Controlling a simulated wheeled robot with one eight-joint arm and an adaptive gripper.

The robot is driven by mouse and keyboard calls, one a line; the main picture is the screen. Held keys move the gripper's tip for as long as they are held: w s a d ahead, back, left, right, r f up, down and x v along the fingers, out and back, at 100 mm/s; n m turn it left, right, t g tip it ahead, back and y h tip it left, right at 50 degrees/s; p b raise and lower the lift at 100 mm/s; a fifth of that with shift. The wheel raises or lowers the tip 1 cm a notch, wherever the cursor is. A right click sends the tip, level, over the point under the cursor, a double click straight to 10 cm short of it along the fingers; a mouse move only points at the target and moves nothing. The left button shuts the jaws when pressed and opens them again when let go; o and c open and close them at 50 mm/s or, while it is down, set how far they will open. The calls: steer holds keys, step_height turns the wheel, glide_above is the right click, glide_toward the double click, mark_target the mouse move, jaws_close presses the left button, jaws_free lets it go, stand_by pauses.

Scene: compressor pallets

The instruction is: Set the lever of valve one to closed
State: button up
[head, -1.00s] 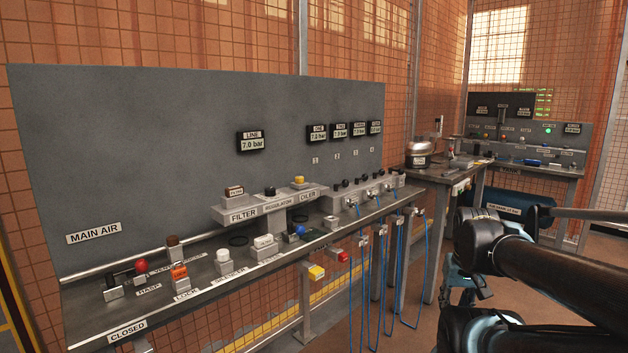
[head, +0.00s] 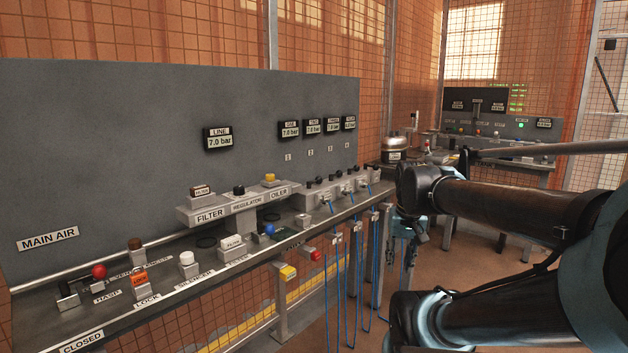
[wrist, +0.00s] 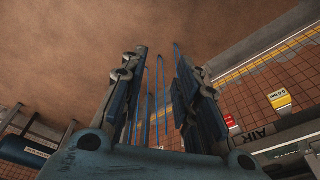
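A row of small valves with black knobs (head: 335,177) stands at the right end of the grey bench, below panel plates numbered from 1. Valve one appears to be at the left end of this row; its lever is too small for me to tell its position. Blue hoses (head: 327,280) hang below the row. A display marked ONE (head: 289,129) reads 7.0 bar. In the wrist view my gripper (wrist: 160,65) is open and empty, its fingers apart, with the hoses showing beyond. In the head view it is right of the valves, largely behind my arm.
The bench (head: 190,296) carries a red knob (head: 99,271), an orange lock (head: 139,279) and a blue knob (head: 269,229). A second bench with a metal pot (head: 394,146) stands behind. Open floor lies in front.

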steer(key=w+a+r+m, duration=0.2)
steer(key=w+a+r, duration=0.2)
steer(key=w+r, duration=0.9)
step_height(320, 180, up, 13)
steer(key=m+y, duration=0.2)
steer(key=m, duration=0.3)
glide_above(314, 182)
steer(key=s+d, duration=0.2)
steer(key=d, duration=0.1)
steer(key=shift+g, duration=0.4)
steer(key=x, duration=1.7)
steer(key=shift+s+d, duration=0.1)
steer(key=shift+s, duration=0.05)
steer(key=shift+c, duration=0.3)
